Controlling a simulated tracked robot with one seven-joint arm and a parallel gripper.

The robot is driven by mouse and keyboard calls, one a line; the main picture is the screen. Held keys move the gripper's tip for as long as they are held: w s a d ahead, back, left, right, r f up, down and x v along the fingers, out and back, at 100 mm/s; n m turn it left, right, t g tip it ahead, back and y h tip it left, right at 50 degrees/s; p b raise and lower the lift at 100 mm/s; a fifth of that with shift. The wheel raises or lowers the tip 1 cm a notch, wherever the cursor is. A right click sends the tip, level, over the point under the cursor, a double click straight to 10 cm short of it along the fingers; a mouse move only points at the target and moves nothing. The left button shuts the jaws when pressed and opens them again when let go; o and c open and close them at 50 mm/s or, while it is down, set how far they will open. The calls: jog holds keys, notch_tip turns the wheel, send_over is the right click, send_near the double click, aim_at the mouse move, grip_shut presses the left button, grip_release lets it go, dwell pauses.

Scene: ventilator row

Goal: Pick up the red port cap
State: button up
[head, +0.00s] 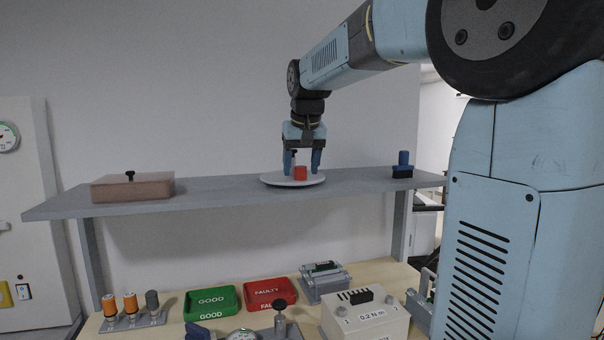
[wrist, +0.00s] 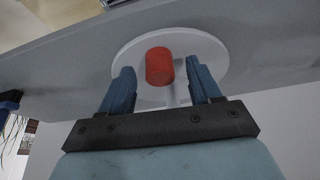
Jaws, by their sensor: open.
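The red port cap (head: 300,173) stands on a round white plate (head: 273,180) on the grey shelf. In the wrist view the red port cap (wrist: 159,66) lies between and just beyond my two fingertips, with the white plate (wrist: 215,52) around it. My gripper (head: 303,170) is open, pointing down over the plate, with one blue finger on each side of the cap. In the wrist view my gripper (wrist: 161,75) shows both fingers apart, with nothing visibly held. I cannot tell whether either finger touches the cap.
On the shelf (head: 225,188), a pinkish box (head: 133,188) stands left and a blue-handled brush or stamp (head: 403,165) right. Below, the bench holds green (head: 212,300) and red (head: 270,293) trays and a torque box (head: 365,318). The shelf between box and plate is clear.

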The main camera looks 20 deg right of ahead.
jog(key=shift+w+f, duration=0.1)
jog(key=shift+f, duration=0.1)
jog(key=shift+c, duration=0.4)
jog(key=c, duration=1)
